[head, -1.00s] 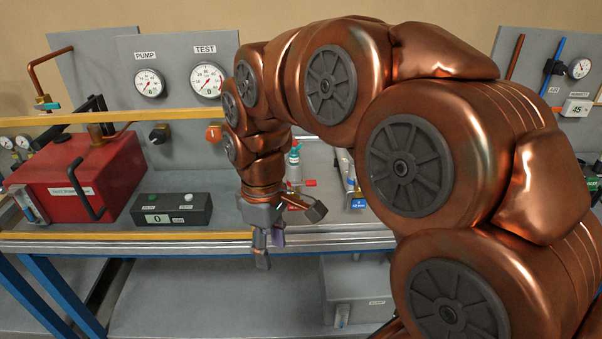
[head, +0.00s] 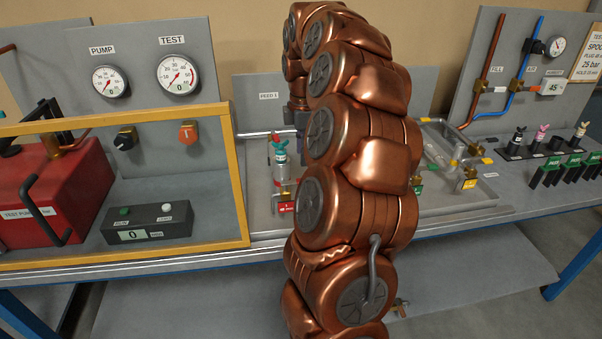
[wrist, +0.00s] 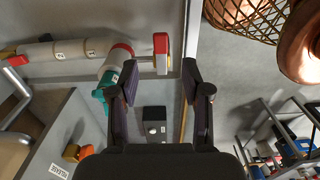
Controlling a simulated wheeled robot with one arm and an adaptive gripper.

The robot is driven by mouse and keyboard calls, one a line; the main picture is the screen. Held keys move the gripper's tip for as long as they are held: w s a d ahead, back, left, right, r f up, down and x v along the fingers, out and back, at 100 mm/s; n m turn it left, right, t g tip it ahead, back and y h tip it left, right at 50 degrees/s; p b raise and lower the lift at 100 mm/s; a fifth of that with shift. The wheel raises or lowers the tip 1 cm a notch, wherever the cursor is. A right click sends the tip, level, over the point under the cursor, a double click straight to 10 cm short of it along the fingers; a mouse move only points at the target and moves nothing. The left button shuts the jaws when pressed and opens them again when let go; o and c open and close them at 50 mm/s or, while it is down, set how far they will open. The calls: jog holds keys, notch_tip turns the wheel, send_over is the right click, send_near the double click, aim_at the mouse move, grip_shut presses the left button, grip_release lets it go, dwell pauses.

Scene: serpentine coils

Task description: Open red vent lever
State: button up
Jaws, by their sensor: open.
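In the wrist view a red-capped lever (wrist: 160,43) on a pale stem lies just beyond my fingertips, joined to a pipe fitting with a red ring (wrist: 122,50). A teal handle (wrist: 104,90) is beside my left finger. My gripper (wrist: 158,78) is open and empty, and the red cap shows above the gap between its fingers, with no clear contact. In the head view the teal-topped fitting (head: 280,150) stands left of my arm, with a red block (head: 286,207) at its foot. My arm hides most of my gripper there.
A yellow frame (head: 240,170) encloses the red pump (head: 50,190) and the dark control box (head: 147,224) at left. Hose fittings and a rack of green-labelled parts (head: 560,168) are at right.

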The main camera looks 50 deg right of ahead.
jog(key=shift+a+f+p, duration=0.15)
jog(key=shift+f+p, duration=1)
jog(key=shift+f, duration=2.5)
grip_shut()
